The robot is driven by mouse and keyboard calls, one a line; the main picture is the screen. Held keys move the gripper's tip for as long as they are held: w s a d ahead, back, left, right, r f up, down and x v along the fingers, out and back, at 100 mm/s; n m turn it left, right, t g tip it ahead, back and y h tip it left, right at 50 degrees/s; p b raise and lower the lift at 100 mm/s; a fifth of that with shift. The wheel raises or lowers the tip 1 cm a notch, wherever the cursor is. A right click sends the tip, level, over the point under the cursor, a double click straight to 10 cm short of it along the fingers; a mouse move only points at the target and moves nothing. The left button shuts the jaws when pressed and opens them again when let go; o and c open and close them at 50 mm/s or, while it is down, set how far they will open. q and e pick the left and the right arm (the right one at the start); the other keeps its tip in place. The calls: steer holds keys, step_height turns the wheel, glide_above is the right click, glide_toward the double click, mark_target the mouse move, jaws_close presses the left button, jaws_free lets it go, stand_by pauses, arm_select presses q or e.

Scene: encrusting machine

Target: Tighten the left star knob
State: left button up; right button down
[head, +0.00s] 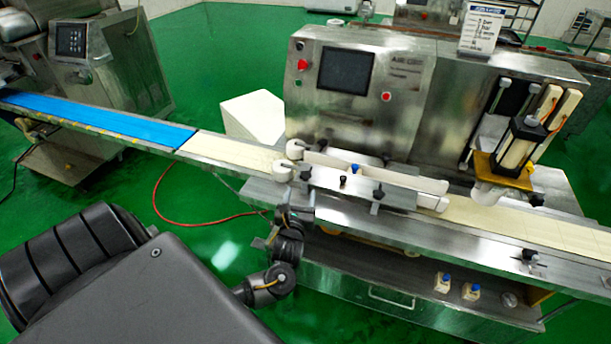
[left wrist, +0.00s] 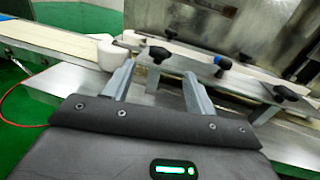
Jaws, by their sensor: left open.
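The left star knob (left wrist: 158,55) is black and sits on an upright stem at the left end of the near guide rail. It also shows in the head view (head: 305,172). A second black star knob (left wrist: 285,95) stands toward the right end of the same rail, also seen in the head view (head: 378,194). My left gripper (left wrist: 157,76) is open and empty. Its two fingers point toward the left knob, which appears between and beyond the fingertips; I cannot tell the exact gap. In the head view the left gripper (head: 293,212) is small and dark, just below the rail's left end.
White rollers (left wrist: 112,52) stand beside the rail's left end. A small blue-topped knob (left wrist: 222,63) and other black knobs sit along the guides. The conveyor belt (head: 235,150) runs between them. The machine's control box (head: 345,85) rises behind. A red hose (head: 160,205) lies on the green floor.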

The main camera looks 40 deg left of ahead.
mark_target(304, 179)
arm_select(q)
steer(key=x, duration=0.9)
steer(key=shift+w+a, duration=0.1)
steer(key=shift+w, duration=0.1)
steer(key=shift+c, duration=1)
steer(key=c, duration=0.8)
